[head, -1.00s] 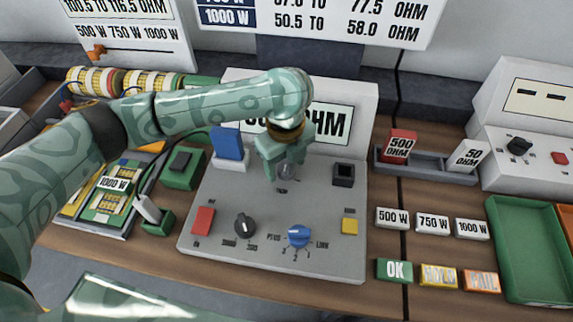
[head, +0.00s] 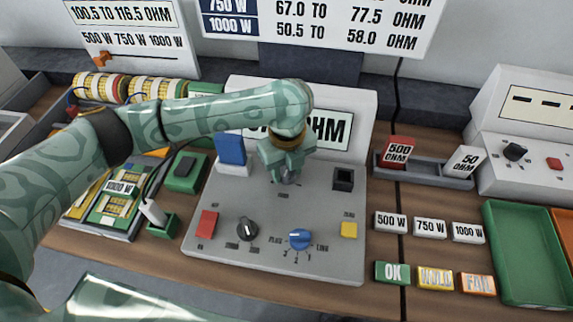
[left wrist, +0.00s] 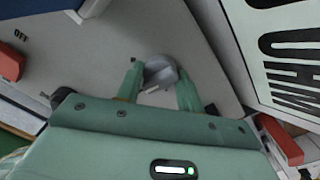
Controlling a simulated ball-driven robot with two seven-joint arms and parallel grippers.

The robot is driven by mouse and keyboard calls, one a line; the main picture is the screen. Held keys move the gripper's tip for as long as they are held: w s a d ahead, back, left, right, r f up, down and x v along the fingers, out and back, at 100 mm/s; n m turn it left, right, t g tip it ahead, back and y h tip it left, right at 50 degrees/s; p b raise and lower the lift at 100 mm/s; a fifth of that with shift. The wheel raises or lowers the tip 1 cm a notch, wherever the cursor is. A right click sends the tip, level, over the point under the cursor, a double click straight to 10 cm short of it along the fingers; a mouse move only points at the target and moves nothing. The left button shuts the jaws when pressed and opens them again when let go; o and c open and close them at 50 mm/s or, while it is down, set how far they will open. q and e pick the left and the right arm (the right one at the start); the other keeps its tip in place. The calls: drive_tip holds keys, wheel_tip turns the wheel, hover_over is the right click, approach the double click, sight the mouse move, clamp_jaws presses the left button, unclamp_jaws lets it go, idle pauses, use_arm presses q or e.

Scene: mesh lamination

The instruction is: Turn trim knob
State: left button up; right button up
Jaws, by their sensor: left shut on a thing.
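The grey trim knob (left wrist: 160,72) sits on the upper middle of the grey meter panel (head: 320,210). My left gripper (head: 285,175) reaches down to it from above. In the left wrist view my left gripper (left wrist: 158,85) has one finger on each side of the knob, shut on it. A pale pointer mark shows on the knob's near side. In the head view the knob is mostly hidden under the gripper. The meter's display (head: 335,130) reads in OHM, but my arm hides most of its digits. My right gripper is not in view.
A blue block (head: 231,149) stands left of the gripper. A green tray (head: 525,250) lies at right.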

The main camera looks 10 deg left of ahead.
sight(287, 169)
use_arm(q)
drive_tip(key=m+p, duration=0.3)
drive_tip(key=shift+r, duration=0.25)
drive_tip(key=shift+f+m+p, duration=0.2)
drive_tip(key=shift+m+p, duration=0.8)
drive_tip(key=shift+m, duration=0.7)
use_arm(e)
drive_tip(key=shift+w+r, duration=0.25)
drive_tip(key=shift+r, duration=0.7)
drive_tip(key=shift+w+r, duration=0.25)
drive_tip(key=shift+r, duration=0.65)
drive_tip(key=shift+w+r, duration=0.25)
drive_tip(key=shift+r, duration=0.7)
use_arm(q)
drive_tip(key=o, duration=1)
wheel_tip(287, 169, up, 16)
drive_tip(key=p, duration=0.5)
drive_tip(key=shift+r, duration=0.1)
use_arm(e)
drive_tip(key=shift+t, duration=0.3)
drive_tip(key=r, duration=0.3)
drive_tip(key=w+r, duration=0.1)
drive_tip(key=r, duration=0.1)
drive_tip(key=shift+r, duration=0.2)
